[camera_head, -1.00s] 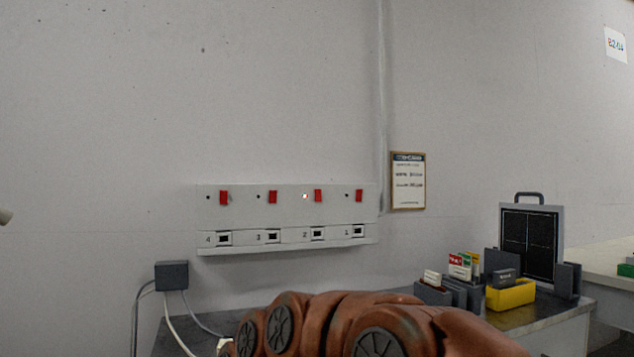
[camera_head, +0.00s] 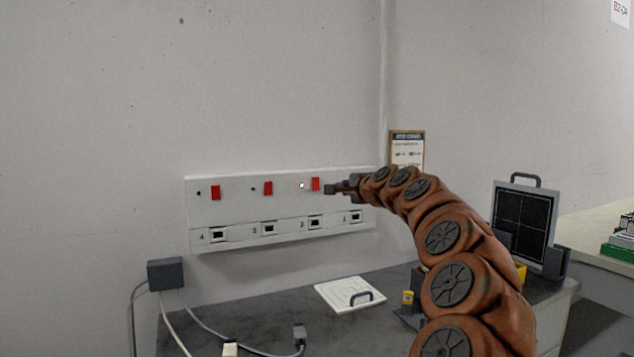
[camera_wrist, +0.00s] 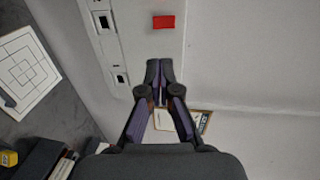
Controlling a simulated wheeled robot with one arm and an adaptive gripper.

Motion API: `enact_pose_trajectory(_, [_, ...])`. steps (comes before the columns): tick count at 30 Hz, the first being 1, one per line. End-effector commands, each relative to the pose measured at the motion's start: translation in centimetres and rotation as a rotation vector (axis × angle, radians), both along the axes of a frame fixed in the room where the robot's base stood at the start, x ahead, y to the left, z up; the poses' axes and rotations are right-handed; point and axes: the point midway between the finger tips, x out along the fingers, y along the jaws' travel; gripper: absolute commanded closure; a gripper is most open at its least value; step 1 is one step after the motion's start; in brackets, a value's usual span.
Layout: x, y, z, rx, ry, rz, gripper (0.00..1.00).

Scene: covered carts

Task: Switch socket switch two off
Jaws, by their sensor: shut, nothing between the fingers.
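A pale socket panel (camera_head: 250,208) on the wall carries a row of red switches above sockets numbered 4 to 1 from left to right. Socket switch two (camera_head: 315,184) is the third from the left. The small indicator (camera_head: 301,185) beside it is lit white, while those of switches three and four are dark. My gripper (camera_head: 328,189) is shut and empty, just right of switch two. In the wrist view the fingertips (camera_wrist: 160,67) are apart from the red switch (camera_wrist: 163,22), which lies above them in the picture. Switch one is hidden behind my gripper.
A desk stands below the panel, with a white plate with a handle (camera_head: 349,294) on it. A grey box (camera_head: 167,274) with cables is at left. A framed dark panel (camera_head: 525,222) stands at right. A notice (camera_head: 406,149) hangs on the wall.

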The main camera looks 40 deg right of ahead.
Motion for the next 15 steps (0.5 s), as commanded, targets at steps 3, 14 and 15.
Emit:
enact_pose_trajectory(3, [0.0, 0.0, -0.1, 0.000, 0.001, 0.001, 1.00])
enact_pose_trajectory(14, [1.2, 0.0, -0.3, 0.001, 0.004, 0.007, 1.00])
enact_pose_trajectory(15, [1.5, -0.1, -0.4, 0.001, 0.004, 0.007, 1.00])
